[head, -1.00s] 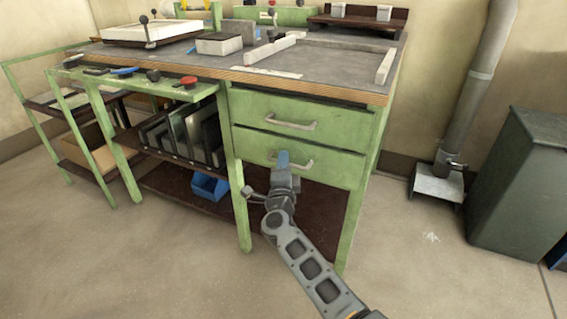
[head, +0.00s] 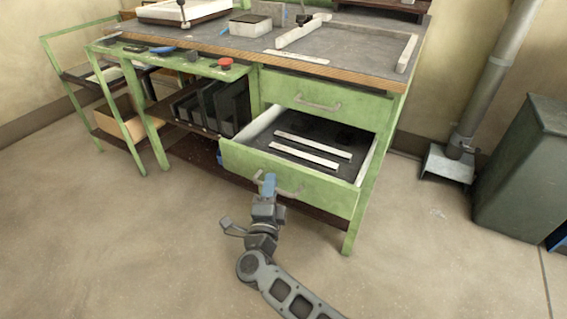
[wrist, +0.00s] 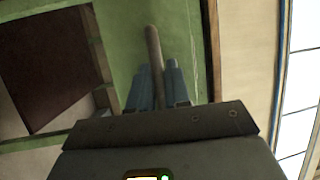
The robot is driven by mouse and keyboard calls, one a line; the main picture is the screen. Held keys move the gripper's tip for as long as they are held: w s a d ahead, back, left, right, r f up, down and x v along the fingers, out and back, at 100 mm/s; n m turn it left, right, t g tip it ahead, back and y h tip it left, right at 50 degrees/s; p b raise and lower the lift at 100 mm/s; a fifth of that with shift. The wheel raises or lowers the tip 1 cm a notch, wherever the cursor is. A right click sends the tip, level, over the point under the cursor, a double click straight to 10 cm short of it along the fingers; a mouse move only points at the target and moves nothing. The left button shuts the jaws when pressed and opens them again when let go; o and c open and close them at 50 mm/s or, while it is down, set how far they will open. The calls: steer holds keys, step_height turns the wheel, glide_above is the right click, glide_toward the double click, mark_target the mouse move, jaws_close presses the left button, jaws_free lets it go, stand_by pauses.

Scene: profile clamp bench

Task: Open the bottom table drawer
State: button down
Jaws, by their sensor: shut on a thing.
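The bottom table drawer (head: 316,192) has a green front and stands pulled well out of the bench in the head view. Its inside shows a dark floor with two pale strips (head: 306,149) lying on it. My gripper (head: 269,184) is at the left part of the drawer's bar handle (head: 291,192). In the wrist view my blue fingertips (wrist: 157,83) are shut on the handle (wrist: 154,52), which runs up between them.
The top drawer (head: 325,102) is shut above it. A green-legged side table (head: 160,68) with dark plates below stands to the left. A grey bin (head: 527,165) and a pipe (head: 484,90) are at the right. The floor in front is clear.

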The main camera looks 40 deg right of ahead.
steer(key=s+a, duration=0.2)
steer(key=a, duration=0.4)
steer(key=shift+s+p, duration=0.15)
steer(key=shift+p, duration=0.25)
steer(key=c, duration=1.4)
jaws_free()
steer(key=shift+c, duration=0.2)
steer(key=shift+a, duration=0.15)
steer(key=v, duration=0.7)
steer(key=shift+s+a+f, duration=0.15)
steer(key=shift+s+a, duration=0.1)
